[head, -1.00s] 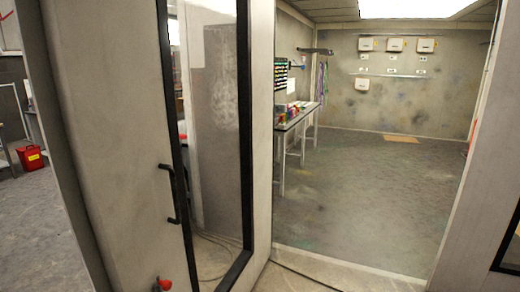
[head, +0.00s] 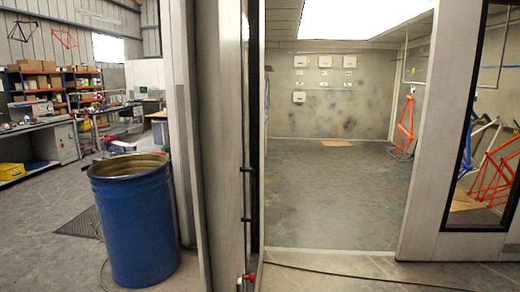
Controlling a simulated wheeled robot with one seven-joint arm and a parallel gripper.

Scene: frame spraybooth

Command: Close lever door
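The door (head: 226,120) stands open at the left side of the booth doorway in the head view. I see it nearly edge-on, as a tall grey panel with a narrow dark strip along its right side. A black pull handle (head: 247,193) sticks out from its face. Below it, a red-ended lever (head: 247,276) shows near the bottom of the picture. Most of the door's face and window is too foreshortened to see. My gripper is not in view.
The doorway floor (head: 335,190) is clear, with a cable (head: 350,272) along the threshold. A blue barrel (head: 135,225) stands left of the door. A windowed wall panel (head: 445,140) flanks the right side, with bike frames (head: 495,165) behind its glass.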

